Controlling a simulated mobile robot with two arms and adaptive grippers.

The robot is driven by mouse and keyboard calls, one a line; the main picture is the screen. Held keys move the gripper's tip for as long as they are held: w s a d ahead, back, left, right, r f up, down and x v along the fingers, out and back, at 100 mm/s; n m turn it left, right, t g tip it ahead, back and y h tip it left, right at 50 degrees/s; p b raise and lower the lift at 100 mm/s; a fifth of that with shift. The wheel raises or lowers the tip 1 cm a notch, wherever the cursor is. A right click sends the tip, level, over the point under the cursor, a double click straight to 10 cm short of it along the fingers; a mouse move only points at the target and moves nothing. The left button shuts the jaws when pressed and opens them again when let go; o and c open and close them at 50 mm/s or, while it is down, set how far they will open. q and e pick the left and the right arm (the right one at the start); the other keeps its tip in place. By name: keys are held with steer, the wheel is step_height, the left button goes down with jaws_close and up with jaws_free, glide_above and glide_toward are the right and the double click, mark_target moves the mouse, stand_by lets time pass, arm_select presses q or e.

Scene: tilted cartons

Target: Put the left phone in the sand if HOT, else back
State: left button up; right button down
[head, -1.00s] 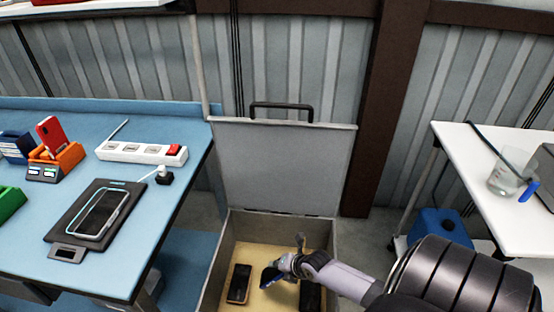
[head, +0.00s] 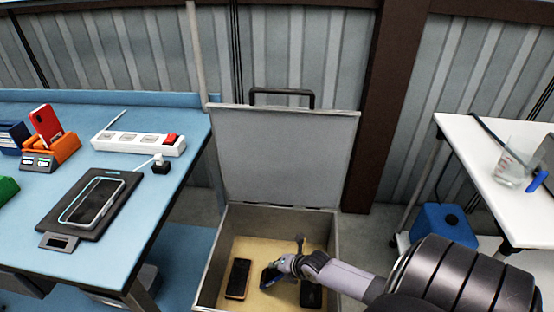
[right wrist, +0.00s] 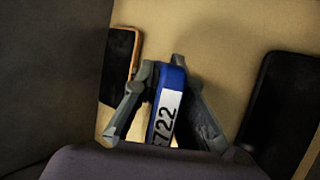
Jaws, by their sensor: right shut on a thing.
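My right gripper (head: 277,266) reaches into the open grey box (head: 210,275) with its sand-coloured floor (head: 262,246). It is shut on a blue-edged dark phone (head: 270,278). In the right wrist view the fingers (right wrist: 157,100) clasp this blue phone (right wrist: 173,75), whose white label reads 722. I cannot tell whether it touches the sand. A dark phone with an orange-brown edge (head: 238,278) lies in the sand to its left.
The box lid (head: 285,155) stands open behind. The blue table (head: 150,215) holds the pad with a small display (head: 58,241), a power strip (head: 138,143) and an orange holder with a red phone (head: 46,121). A white table (head: 490,190) with a beaker (head: 513,165) stands right.

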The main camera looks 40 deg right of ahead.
steer(key=shift+f+b, duration=0.65)
steer(key=shift+f, duration=0.1)
stand_by(0.7)
steer(key=c, duration=1.5)
jaws_free()
steer(key=shift+c, duration=0.2)
steer(key=shift+s, duration=0.1)
steer(key=s+r+p, duration=0.3)
steer(key=r+p, duration=0.2)
steer(key=r, duration=0.4)
steer(key=s+r+p, duration=0.4)
steer(key=r+p, duration=0.2)
steer(key=r, duration=0.4)
steer(key=shift+s+d, duration=0.2)
steer(key=shift+s, duration=0.1)
